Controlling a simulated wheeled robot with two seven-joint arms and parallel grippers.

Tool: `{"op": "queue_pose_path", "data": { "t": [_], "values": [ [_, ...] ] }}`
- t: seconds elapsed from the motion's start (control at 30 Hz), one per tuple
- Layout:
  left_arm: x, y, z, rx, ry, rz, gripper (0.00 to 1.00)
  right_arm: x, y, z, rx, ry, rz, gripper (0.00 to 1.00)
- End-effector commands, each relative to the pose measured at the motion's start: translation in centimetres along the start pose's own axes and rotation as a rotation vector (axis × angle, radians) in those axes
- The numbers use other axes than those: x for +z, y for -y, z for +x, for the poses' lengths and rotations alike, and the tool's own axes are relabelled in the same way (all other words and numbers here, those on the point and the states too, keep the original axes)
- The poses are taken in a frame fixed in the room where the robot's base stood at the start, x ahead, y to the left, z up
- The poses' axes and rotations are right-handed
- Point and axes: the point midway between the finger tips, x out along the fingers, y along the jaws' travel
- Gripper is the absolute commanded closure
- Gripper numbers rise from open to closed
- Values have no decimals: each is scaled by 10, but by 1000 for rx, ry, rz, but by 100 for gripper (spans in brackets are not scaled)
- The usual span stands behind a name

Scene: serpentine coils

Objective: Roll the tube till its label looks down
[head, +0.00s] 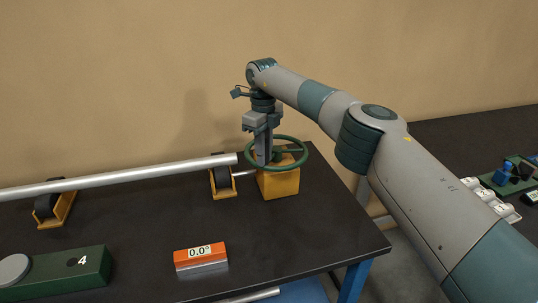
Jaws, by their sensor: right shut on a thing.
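A long silver tube (130,176) lies across yellow roller stands, the left one (57,207) and the right one (222,182). No label shows on the side of the tube that I see. A green handwheel (303,158) sits on a yellow box (279,184) at the tube's right end, with a short shaft toward the right roller stand. My right gripper (263,160) points down at the left part of the handwheel and is shut on it; its fingertips are partly hard to make out. My left gripper is not in view.
An orange block with a display reading 0.0° (201,255) stands at the front of the dark table (330,225). A green box marked 4 with a grey round button (70,273) is at front left. Another dark table at right holds white and blue items.

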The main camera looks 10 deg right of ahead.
Motion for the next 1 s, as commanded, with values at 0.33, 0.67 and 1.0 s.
{"op": "queue_pose_path", "data": {
  "t": [0.33,0.67,1.0],
  "values": [
    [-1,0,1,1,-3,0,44,3,-3,3,1,1,-9,100],
    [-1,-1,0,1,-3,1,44,3,-2,2,1,2,-8,64],
    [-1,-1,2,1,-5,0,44,2,-1,-4,-1,3,-6,64]
  ]
}}
